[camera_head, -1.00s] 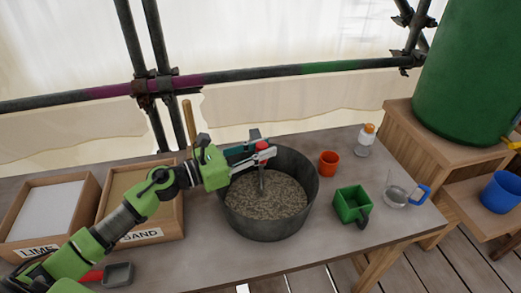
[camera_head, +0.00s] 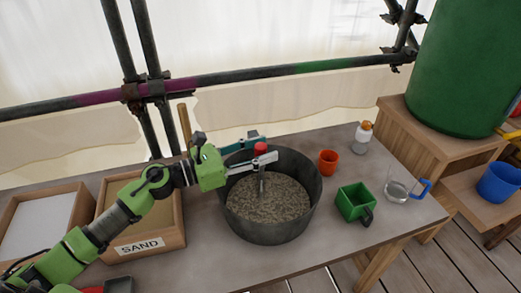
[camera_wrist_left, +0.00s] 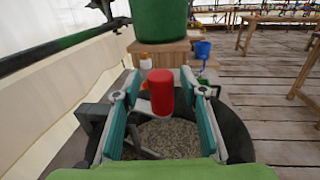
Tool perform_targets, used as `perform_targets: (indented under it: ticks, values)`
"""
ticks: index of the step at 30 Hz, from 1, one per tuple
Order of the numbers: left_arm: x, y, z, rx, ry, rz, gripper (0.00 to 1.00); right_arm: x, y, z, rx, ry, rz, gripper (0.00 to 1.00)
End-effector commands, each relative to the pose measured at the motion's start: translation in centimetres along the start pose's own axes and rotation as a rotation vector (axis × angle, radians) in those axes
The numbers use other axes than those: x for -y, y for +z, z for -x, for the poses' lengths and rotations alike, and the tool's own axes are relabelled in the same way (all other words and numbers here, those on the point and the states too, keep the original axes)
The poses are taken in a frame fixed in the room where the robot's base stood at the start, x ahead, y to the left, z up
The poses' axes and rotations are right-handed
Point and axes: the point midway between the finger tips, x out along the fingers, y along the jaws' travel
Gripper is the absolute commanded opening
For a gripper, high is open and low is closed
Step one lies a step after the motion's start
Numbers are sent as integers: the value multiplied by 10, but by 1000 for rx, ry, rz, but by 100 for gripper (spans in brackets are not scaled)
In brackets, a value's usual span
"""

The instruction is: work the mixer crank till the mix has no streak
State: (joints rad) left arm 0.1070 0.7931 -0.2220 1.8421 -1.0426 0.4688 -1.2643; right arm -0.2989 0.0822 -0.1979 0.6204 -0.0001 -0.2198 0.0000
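The mixer is a dark grey round tub (camera_head: 314,200) on the table, holding a speckled grey-brown mix (camera_head: 268,203). No clear streak shows in the mix, though part of it is hidden by my gripper. The crank has a red knob (camera_head: 260,149) above the tub, with a grey shaft (camera_head: 262,185) going down into the mix. My left gripper (camera_head: 268,150) is open, with its fingers on either side of the knob. In the left wrist view the knob (camera_wrist_left: 161,92) stands between the fingers with gaps at both sides. My right gripper is not in view.
A sand box (camera_head: 146,246) and another box with white contents (camera_head: 35,225) stand at left. An orange cup (camera_head: 328,162), a bottle (camera_head: 362,138), a green scoop (camera_head: 355,202) and a clear jug (camera_head: 398,190) stand right of the tub. Scaffold poles (camera_head: 235,77) run behind.

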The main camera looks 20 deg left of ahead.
Motion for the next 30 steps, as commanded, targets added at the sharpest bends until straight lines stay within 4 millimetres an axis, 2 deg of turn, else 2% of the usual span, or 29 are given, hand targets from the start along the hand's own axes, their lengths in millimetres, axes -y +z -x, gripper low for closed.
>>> perform_targets:
  ticks: [7, 11, 24, 30]
  values:
    - [1, 0, 1, 0, -1, 1, 38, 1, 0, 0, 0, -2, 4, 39]
    - [1, -2, 9, -2, -1, 4, 38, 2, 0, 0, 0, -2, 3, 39]
    - [0, -2, 86, -3, 1, 4, 38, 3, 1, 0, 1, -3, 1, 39]
    - [0, -1, 111, -1, 1, 4, 38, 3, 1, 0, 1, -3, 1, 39]
